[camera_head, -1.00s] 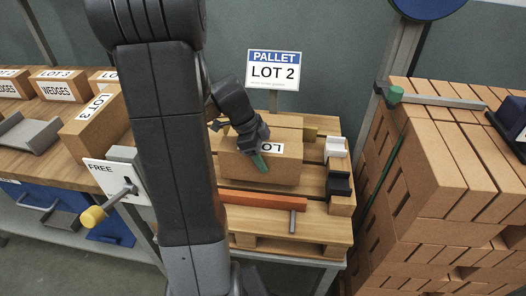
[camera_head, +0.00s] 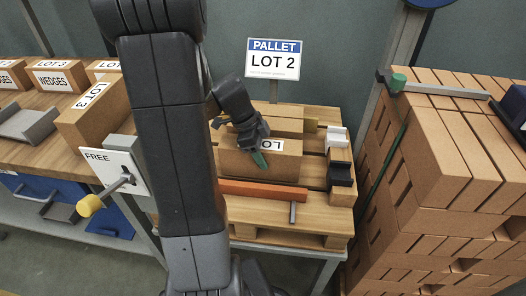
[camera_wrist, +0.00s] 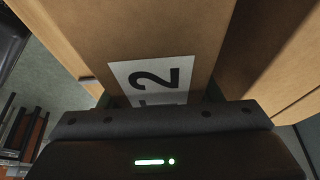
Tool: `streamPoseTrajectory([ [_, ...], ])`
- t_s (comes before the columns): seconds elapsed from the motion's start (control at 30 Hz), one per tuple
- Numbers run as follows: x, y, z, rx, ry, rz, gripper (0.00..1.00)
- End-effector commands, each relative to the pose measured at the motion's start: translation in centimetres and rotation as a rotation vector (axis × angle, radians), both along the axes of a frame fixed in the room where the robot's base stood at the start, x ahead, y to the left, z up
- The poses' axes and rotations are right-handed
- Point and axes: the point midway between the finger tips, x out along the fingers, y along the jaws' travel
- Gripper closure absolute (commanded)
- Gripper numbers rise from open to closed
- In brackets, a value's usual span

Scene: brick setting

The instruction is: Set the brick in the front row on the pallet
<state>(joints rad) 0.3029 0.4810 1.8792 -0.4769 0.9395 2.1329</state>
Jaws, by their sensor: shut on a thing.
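My gripper (camera_head: 258,148) is shut on a tan brick (camera_head: 236,164) with a white LOT label. The brick is level, just behind the orange bar (camera_head: 262,190) along the front of the wooden pallet (camera_head: 270,216). Its lower edge is close to the pallet; I cannot tell whether it touches. In the wrist view the brick (camera_wrist: 150,35) shows a "2" on its label, with the gripper body across the bottom and the fingertips hidden. Another brick (camera_head: 285,125) stands behind it on the pallet. My arm hides the pallet's left side.
A PALLET LOT 2 sign (camera_head: 273,62) stands behind. White (camera_head: 336,137) and black (camera_head: 340,175) blocks sit at the pallet's right edge. A tall brick stack (camera_head: 440,165) stands right. A workbench (camera_head: 48,125) with labelled bricks and a FREE plate (camera_head: 112,170) are left.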

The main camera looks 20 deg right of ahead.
Motion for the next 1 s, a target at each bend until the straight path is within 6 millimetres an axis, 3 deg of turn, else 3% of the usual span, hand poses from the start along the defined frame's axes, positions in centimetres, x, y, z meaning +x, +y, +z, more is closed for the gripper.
streamPoseTrajectory([
  [0.47,0.07,-0.04,-0.66,-0.001,-0.002,0.001,1.00],
  [0.5,0.07,-0.04,-0.61,-0.001,-0.002,0.001,0.38],
  [0.6,0.05,-0.03,-0.60,-0.001,-0.002,0.001,0.18],
  [1.0,0.14,0.21,-0.08,0.000,0.000,0.000,0.17],
])
